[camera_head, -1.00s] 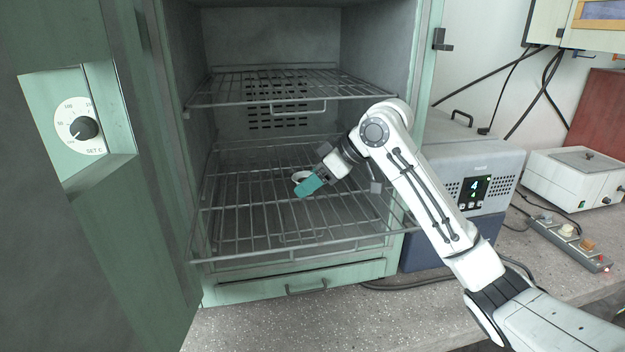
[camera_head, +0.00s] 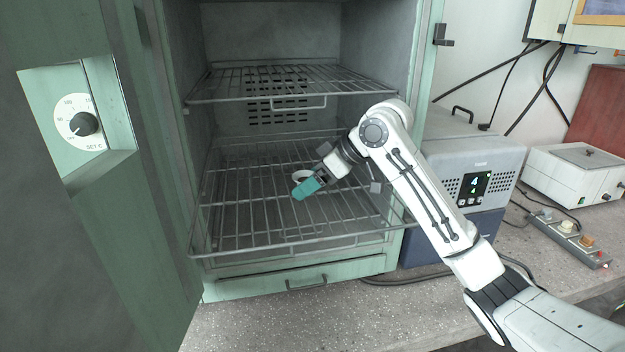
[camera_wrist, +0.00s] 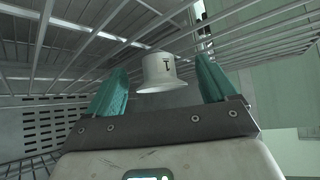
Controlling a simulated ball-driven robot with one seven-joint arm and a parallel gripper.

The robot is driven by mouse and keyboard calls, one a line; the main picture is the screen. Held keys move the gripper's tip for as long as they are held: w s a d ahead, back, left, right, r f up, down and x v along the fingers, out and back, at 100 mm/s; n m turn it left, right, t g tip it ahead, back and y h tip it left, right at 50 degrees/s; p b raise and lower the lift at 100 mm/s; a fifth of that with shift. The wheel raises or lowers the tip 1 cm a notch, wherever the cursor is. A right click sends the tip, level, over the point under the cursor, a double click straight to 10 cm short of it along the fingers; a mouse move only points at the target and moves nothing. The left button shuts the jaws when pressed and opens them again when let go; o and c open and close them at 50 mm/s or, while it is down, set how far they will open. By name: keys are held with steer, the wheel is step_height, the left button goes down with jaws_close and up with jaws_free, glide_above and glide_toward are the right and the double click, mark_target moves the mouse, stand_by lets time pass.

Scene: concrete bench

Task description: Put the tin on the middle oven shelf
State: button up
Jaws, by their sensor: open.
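The tin (camera_head: 302,174) is small and white, with a dark mark on its side. It is in the oven, over the wire shelf (camera_head: 235,215) below the upper rack, and my fingers partly hide it in the head view. In the wrist view the tin (camera_wrist: 160,72) is between my two teal fingers, with a gap on each side. My gripper (camera_head: 307,187) is open around it and reaches in from the right; its fingers also show in the wrist view (camera_wrist: 163,90). The tin's contact with the shelf is hard to see.
An upper wire rack (camera_head: 290,85) spans the oven above my gripper. The open oven door (camera_head: 110,230) stands at the left. A grey unit (camera_head: 470,165) is right of the oven. The wire shelf is otherwise clear around the tin.

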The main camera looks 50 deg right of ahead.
steer(key=b+v, duration=0.1)
steer(key=v, duration=1.1)
steer(key=shift+r+b, duration=0.2)
steer(key=shift+b, duration=0.1)
steer(key=shift+c, duration=0.2)
stand_by(0.5)
